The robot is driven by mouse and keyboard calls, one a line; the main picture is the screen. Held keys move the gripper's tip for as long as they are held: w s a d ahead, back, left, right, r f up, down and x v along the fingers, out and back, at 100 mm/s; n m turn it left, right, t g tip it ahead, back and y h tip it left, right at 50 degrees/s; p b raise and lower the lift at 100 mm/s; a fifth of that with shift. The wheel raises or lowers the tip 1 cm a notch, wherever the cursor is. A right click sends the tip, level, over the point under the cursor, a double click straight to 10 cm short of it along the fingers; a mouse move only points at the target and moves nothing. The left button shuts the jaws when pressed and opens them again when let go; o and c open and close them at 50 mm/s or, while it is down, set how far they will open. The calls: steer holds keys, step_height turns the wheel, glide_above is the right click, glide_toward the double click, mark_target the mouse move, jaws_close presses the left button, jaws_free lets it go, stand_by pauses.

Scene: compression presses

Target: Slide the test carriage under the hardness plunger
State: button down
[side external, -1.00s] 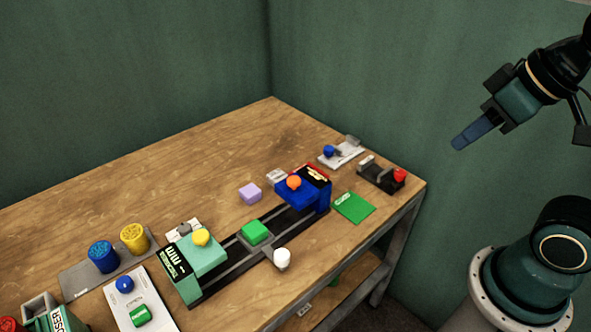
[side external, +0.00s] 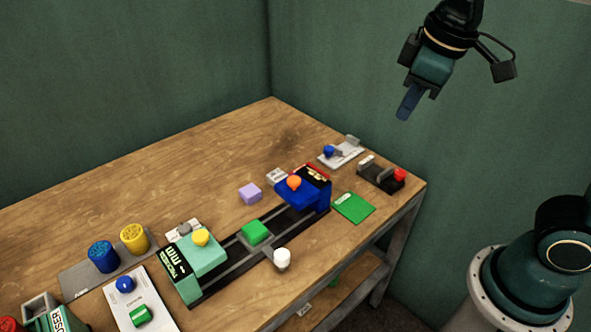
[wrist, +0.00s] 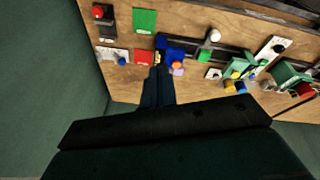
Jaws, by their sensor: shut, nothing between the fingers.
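The test carriage is a grey slide (side external: 267,246) bearing a green block (side external: 255,232) with a white knob (side external: 282,259) at its front. It sits about midway on a dark rail track, between a teal press (side external: 196,262) with a yellow knob at the left end and a blue press (side external: 303,196) with an orange knob at the right end. I cannot tell from the labels which is the hardness plunger. My gripper (side external: 403,115) is shut and empty, high above the table's right side. The wrist view also shows the white knob (wrist: 214,35) and green block (wrist: 204,56).
A lilac block (side external: 249,193) lies behind the track. A green plate (side external: 354,208) and a dark fixture with a red button (side external: 380,178) lie to the right. Blue and yellow round containers (side external: 118,248) stand at the left. The table's back middle is clear.

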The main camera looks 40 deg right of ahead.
steer(key=w+a+f+n+g, duration=0.2)
steer(key=w+a+f+n, duration=0.1)
steer(key=w+a, duration=0.35)
steer(key=w+a+f+n+g+h, duration=0.1)
steer(key=a+f+n, duration=0.3)
steer(key=a+f, duration=0.5)
steer(key=w+a+f+n+g+h, duration=0.1)
steer(key=w+a+f+n+h, duration=0.1)
steer(key=a+f, duration=0.7)
steer(key=shift+w+a+f+n+h, duration=0.25)
steer(key=shift+w+a+n+h, duration=0.15)
steer(key=shift+w+a+n, duration=0.55)
steer(key=shift+x, duration=5)
steer(key=shift+s, duration=0.1)
steer(key=d, duration=1.3)
steer(key=shift+d, duration=0.1)
